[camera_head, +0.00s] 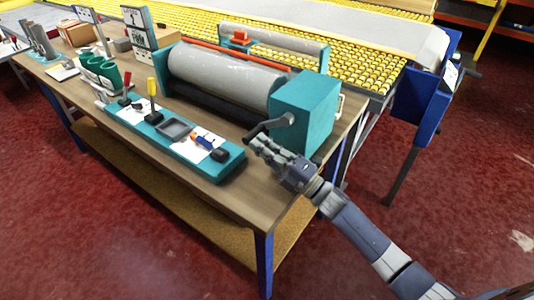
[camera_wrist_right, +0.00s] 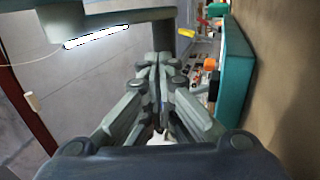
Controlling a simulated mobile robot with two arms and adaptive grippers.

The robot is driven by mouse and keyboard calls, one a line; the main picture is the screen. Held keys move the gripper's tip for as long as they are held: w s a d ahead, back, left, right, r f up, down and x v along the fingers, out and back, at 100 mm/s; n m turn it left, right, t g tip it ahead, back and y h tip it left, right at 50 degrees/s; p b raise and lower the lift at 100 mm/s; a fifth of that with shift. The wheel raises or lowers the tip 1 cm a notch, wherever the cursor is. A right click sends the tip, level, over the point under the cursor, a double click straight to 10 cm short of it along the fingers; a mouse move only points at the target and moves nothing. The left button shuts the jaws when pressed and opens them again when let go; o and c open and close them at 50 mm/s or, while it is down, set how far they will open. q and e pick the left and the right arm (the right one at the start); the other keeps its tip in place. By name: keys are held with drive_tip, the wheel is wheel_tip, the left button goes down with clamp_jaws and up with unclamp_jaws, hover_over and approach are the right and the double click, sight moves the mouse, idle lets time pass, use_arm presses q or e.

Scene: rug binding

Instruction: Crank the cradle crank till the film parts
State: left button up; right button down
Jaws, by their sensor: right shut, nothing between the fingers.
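The cradle crank (camera_head: 269,126), a dark bent handle, sticks out from the teal end housing (camera_head: 304,108) of the cradle. A wide grey roll (camera_head: 224,77) lies in the cradle. I cannot tell the film's state from here. My right gripper (camera_head: 258,145) is at the crank's outer end, just below its grip. In the right wrist view, its fingers (camera_wrist_right: 158,62) are shut together, with a dark bar, apparently the crank (camera_wrist_right: 110,18), just beyond the tips. Nothing shows between the fingers. My left gripper is not in view.
A teal tool tray (camera_head: 225,163) with several small tools lies along the front of the wooden bench (camera_head: 205,190). A yellow roller conveyor (camera_head: 365,72) runs behind. A blue post (camera_head: 425,90) stands at the right. Red floor is clear in front.

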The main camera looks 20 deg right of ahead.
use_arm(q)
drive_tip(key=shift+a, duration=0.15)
use_arm(e)
drive_tip(key=shift+a+f, duration=0.1)
drive_tip(key=shift+f, duration=0.2)
drive_tip(key=shift+s+f, duration=0.1)
drive_tip(key=shift+f, duration=0.05)
drive_tip(key=shift+s+f, duration=0.15)
drive_tip(key=shift+f, duration=0.1)
drive_tip(key=v, duration=0.6)
drive_tip(key=shift+s+d+r, duration=0.1)
drive_tip(key=shift+d, duration=0.15)
drive_tip(key=shift+s+d, duration=0.2)
drive_tip(key=shift+d, duration=0.1)
drive_tip(key=shift+s+d+r, duration=0.1)
drive_tip(key=shift+s+d, duration=0.05)
drive_tip(key=shift+s, duration=0.1)
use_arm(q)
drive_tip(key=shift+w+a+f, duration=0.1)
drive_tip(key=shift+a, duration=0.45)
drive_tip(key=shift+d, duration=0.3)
